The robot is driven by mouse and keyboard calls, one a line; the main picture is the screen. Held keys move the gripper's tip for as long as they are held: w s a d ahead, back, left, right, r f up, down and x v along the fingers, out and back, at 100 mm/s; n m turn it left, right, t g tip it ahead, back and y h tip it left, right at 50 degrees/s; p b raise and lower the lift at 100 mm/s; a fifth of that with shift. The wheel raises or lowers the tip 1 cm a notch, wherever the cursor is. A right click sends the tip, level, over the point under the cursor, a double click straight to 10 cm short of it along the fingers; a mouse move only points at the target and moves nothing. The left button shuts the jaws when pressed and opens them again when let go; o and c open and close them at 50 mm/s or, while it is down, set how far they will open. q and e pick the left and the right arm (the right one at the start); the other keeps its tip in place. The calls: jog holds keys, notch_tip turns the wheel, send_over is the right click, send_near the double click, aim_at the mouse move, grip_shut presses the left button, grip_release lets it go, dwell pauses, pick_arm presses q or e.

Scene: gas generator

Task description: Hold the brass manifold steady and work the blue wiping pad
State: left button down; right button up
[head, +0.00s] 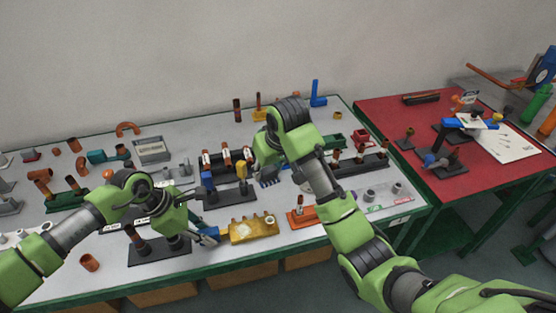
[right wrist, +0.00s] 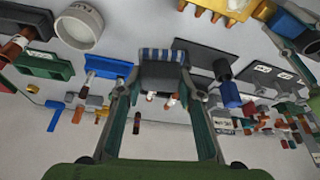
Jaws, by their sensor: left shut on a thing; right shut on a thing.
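The brass manifold (head: 253,230), a yellow block with several stubs on top, lies near the front edge of the grey table. My left gripper (head: 212,234) is shut on its left end. The manifold also shows at the top of the right wrist view (right wrist: 222,7). My right gripper (right wrist: 160,92) is shut on the wiping pad (right wrist: 162,56), a dark grey block with a blue-and-white striped face. In the head view, my right gripper (head: 270,177) is above the table, behind the manifold and apart from it. The pad is mostly hidden there.
Black racks with dark and copper cylinders (head: 228,160) stand behind my right gripper. An orange holder (head: 302,216) stands right of the manifold. A black base (head: 158,249) lies left of it. A red table (head: 380,115) adjoins at right.

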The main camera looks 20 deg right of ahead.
jog(key=s+a+n+g+y, duration=0.1)
jog(key=s+a+n+y, duration=0.1)
jog(key=s+a+n, duration=0.8)
jog(key=shift+s+d+f+m, duration=0.1)
jog(key=shift+s+f+m, duration=0.35)
jog(key=shift+f, duration=0.85)
jog(key=shift+s+d+f+m, duration=0.1)
jog(key=shift+f+m, duration=0.6)
jog(key=shift+f, duration=0.65)
jog(key=shift+s+d+f+m, duration=0.1)
jog(key=shift+s+f+m, duration=0.35)
jog(key=shift+f, duration=0.85)
jog(key=shift+w, duration=0.55)
jog(key=shift+w+f, duration=0.25)
jog(key=shift+w, duration=2.7)
jog(key=shift+s, duration=3.1)
jog(key=shift+s+r, duration=0.15)
jog(key=shift+s, duration=0.1)
notch_tip(320, 180, up, 8)
